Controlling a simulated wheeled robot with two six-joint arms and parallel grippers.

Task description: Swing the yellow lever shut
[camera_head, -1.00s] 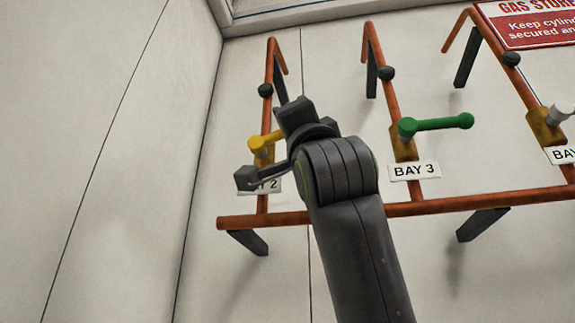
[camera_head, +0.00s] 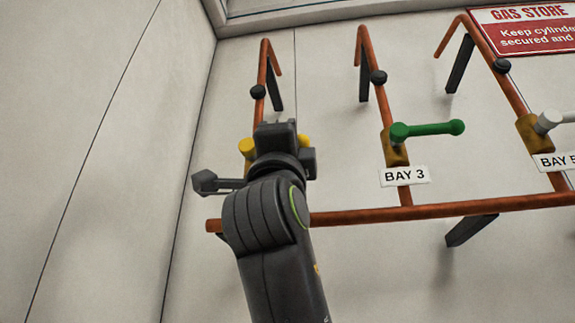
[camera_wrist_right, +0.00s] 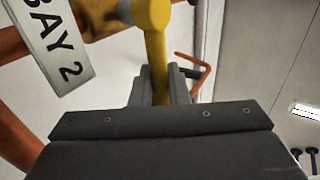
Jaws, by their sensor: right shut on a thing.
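The yellow lever (camera_head: 304,141) is on the bay 2 pipe, its hub (camera_head: 246,147) left of my gripper and its tip showing to the right. It points roughly rightward, across the pipe. My right gripper (camera_head: 276,130) covers the lever's middle in the head view. In the right wrist view the yellow lever (camera_wrist_right: 153,18) runs down between the two dark fingers of the right gripper (camera_wrist_right: 161,88), which is shut on it. The contact itself is mostly hidden. My left gripper is in neither view.
The green lever (camera_head: 428,130) on the bay 3 pipe stands to the right, with a clear gap. A white lever (camera_head: 550,121) is farther right. An orange rail (camera_head: 430,207) runs below. The BAY 2 label (camera_wrist_right: 52,38) is close to the gripper.

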